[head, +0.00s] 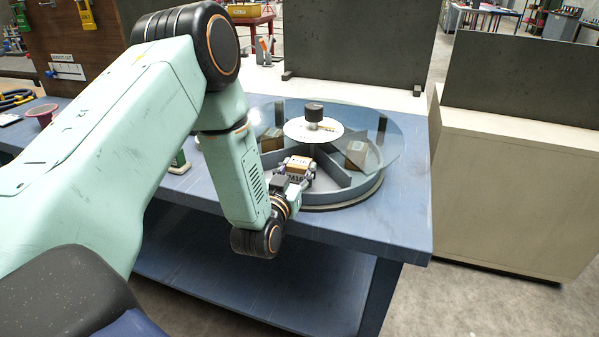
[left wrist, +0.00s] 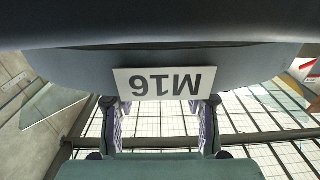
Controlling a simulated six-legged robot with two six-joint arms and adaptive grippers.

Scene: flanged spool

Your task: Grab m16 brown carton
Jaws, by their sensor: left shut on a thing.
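The grey round spool (head: 345,195) lies on the blue bench, divided by spokes into open bays under a clear upper disc. A brown carton (head: 298,163) sits at the front bay, just behind a white M16 label (head: 294,179) partly covered by my gripper. In the left wrist view the M16 label (left wrist: 164,82) reads upside down above the fingers (left wrist: 161,125); the carton is not clearly visible there. My right gripper is out of view.
Other cartons sit in the left bay (head: 271,141) and right bay (head: 356,153). Spokes (head: 333,170) flank the front bay, and the clear disc (head: 385,135) overhangs it. A red bowl (head: 44,115) stands at the left. The bench's front right corner is clear.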

